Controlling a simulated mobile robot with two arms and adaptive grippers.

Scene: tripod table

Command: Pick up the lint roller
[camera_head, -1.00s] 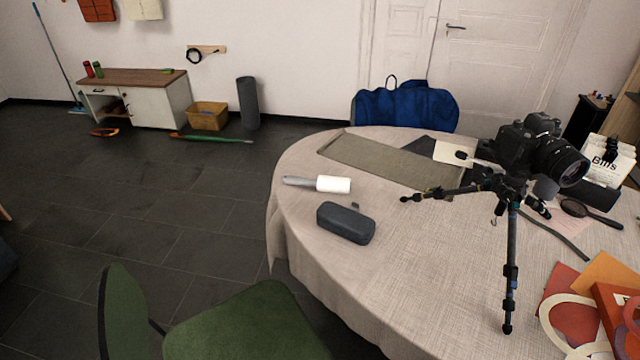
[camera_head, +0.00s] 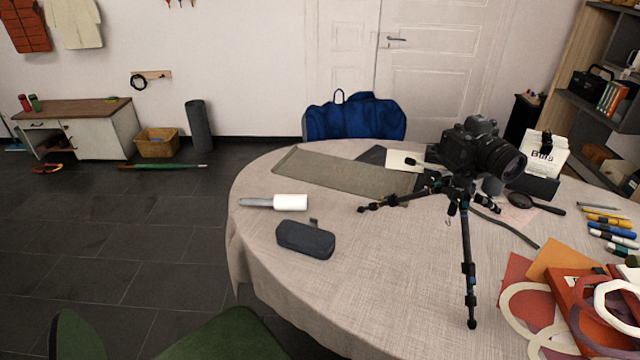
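The lint roller (camera_head: 290,202) lies on its side near the left edge of the round table (camera_head: 380,285). Its white roll points right and its grey handle points left. A dark grey case (camera_head: 305,239) lies just in front of it, apart from it. Neither of my grippers shows in the head view.
A camera on a small tripod (camera_head: 466,225) stands right of the roller. A flat grey-green mat (camera_head: 345,174) lies behind it. A green chair (camera_head: 222,338) stands at the table's front left. A blue bag (camera_head: 354,118) is behind the table. Dark floor lies open at the left.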

